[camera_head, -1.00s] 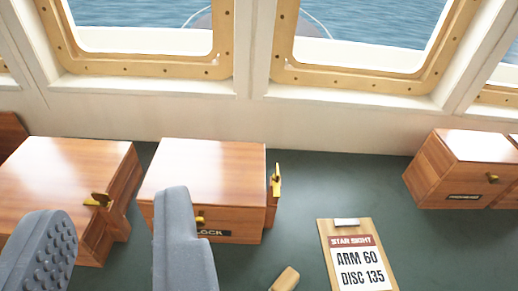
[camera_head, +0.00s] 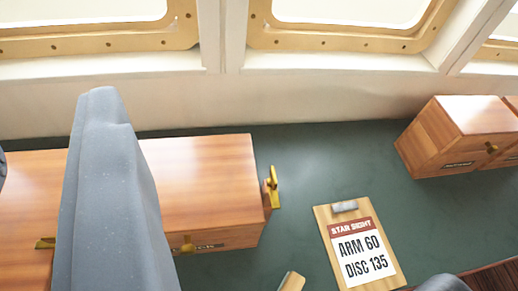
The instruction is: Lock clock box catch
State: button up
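The clock box (camera_head: 205,175) is a polished wooden box on the green surface, left of centre. Its front label is mostly hidden now; it read "LOCK" at its visible end earlier. My gripper (camera_head: 45,135) is open and empty. Its right grey finger passes in front of the box's left part, and only a sliver of the left finger shows at the left edge. The catch is to the right of both fingers, apart from them.
Another wooden box (camera_head: 25,200) with brass fitting is at left, partly hidden. A clipboard (camera_head: 328,238) reading "STAR SIGHT ARM 60 DISC 135" lies right of the clock box. A wooden handle (camera_head: 291,282) is below. More boxes (camera_head: 465,130) stand at right. Windows line the back wall.

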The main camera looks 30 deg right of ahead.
jog(key=shift+w+d, duration=0.25)
jog(key=shift+w, duration=0.05)
jog(key=m+g+p, duration=0.3)
jog(key=g+p, duration=1.2)
jog(key=p, duration=0.6)
send_over(274, 174)
notch_tip(274, 174, down, 15)
notch_tip(274, 174, down, 13)
jog(key=shift+f+p, duration=0.2)
jog(key=shift+p, duration=0.4)
